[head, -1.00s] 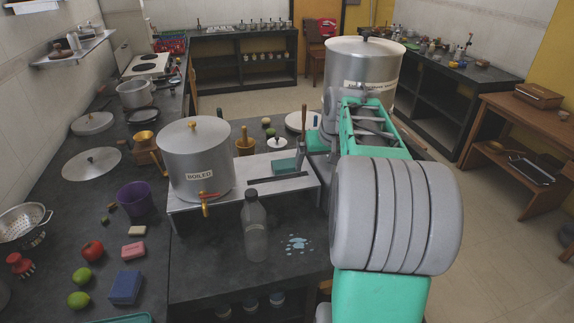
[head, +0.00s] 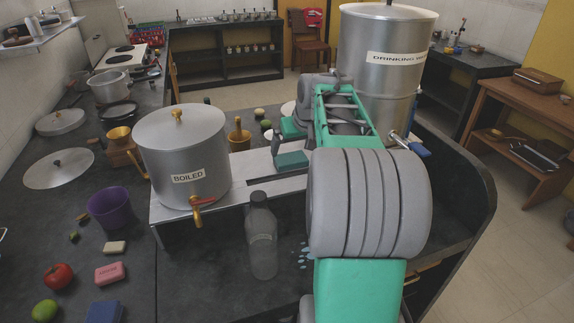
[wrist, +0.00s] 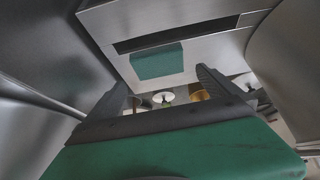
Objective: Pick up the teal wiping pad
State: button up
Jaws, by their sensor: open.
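The teal wiping pad (head: 291,160) lies on the pale raised shelf, to the right of the steel canister labelled BOILED (head: 182,158). The pad also shows in the wrist view (wrist: 157,61), beside a dark slot in the shelf. My gripper (wrist: 161,82) is open and empty, its two dark fingers spread below the pad in that picture. In the head view my gripper (head: 277,146) is close to the pad, at its upper left, and part of it is hidden by my arm. Whether a finger touches the pad cannot be told.
A tall DRINKING WATER canister (head: 385,90) stands right of my arm. A grey bottle (head: 262,240) stands in front of the shelf (head: 245,192), near pale blue spots (head: 304,256). Steel walls flank my gripper in the wrist view.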

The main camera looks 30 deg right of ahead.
aim_at(291, 158)
jog(key=x, duration=0.6)
jog(key=shift+w+d+f+p, duration=0.2)
jog(key=shift+f+p, duration=0.15)
jog(key=c, duration=1.1)
